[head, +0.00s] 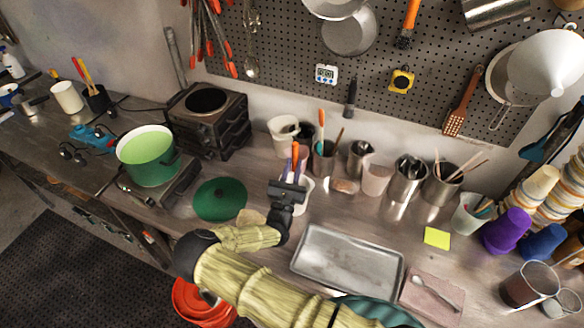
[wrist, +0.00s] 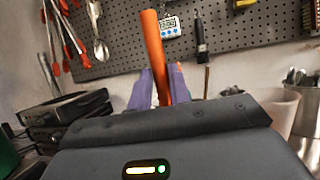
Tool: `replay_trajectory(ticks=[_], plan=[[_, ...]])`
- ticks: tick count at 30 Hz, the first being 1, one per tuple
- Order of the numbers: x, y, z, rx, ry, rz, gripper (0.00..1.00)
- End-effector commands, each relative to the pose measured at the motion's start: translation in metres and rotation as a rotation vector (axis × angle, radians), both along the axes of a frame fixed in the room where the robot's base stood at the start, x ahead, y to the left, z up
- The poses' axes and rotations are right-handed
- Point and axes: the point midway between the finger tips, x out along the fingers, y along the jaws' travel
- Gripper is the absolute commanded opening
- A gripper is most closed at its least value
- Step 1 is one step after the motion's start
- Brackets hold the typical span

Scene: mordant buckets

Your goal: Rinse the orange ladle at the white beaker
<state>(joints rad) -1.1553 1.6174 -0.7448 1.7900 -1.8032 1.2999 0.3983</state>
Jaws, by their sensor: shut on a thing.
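My gripper (head: 295,169) has purple fingers, which also show in the wrist view (wrist: 168,88). It is shut on the orange ladle (head: 295,150), whose straight orange handle rises upright between the fingers in the wrist view (wrist: 153,50). The ladle's lower end is hidden behind my gripper. A white beaker (head: 308,187) stands on the bench, partly covered by my gripper, which is right above or in front of it. I cannot tell whether the ladle's bowl is inside the beaker.
A white pitcher (head: 283,132) and steel cups of tools (head: 323,160) stand behind. A green pot (head: 146,160) and green lid (head: 219,200) are left. A metal tray (head: 347,262) lies in front to the right. A pegboard wall (head: 290,60) is behind.

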Motion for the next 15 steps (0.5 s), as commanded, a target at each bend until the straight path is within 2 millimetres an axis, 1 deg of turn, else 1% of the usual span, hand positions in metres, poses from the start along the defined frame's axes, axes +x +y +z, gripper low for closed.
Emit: replay_trajectory(ticks=[5,15], plan=[[-0.001,0.002,0.0,0.001,0.0,0.001,0.0],[-0.007,0.014,0.0,0.001,0.0,0.001,0.0]])
